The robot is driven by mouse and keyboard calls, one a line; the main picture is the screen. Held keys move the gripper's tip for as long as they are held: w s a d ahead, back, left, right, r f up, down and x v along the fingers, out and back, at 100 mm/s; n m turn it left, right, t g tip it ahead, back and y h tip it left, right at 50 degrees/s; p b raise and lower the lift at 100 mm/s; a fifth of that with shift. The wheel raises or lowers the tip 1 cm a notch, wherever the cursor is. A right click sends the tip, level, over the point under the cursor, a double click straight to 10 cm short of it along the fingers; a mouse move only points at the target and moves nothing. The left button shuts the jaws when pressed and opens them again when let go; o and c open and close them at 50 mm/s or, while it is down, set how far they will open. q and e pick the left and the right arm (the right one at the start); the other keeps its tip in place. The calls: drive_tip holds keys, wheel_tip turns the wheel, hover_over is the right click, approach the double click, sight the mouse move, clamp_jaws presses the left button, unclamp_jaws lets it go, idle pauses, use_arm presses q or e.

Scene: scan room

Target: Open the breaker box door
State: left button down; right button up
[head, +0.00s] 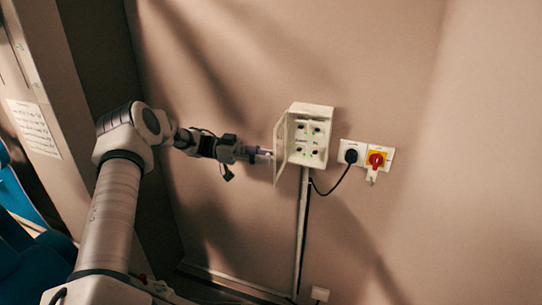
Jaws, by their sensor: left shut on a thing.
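The breaker box (318,112) is a small white box on the wall, right of the middle of the head view. Its door (280,148) is hinged on the left side and stands swung out from the box. Several dark switches or knobs show inside. My left gripper (266,155) reaches in from the left and its fingertips are at the door's outer edge, shut on the door. The exact contact is small and partly hidden. My right gripper is not in view.
Right of the box are a socket with a black plug (351,155) and a red and yellow rotary switch (376,160). A black cable hangs below the box beside a vertical conduit (300,230). Blue seats (25,250) stand at the lower left. The wall to the right is bare.

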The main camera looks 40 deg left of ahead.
use_arm(q)
drive_tip(key=shift+r, duration=0.15)
drive_tip(key=c, duration=1.1)
unclamp_jaws()
drive_tip(key=shift+o, duration=0.2)
drive_tip(key=shift+d, duration=0.1)
drive_tip(key=v, duration=1.2)
drive_tip(key=shift+w, duration=0.1)
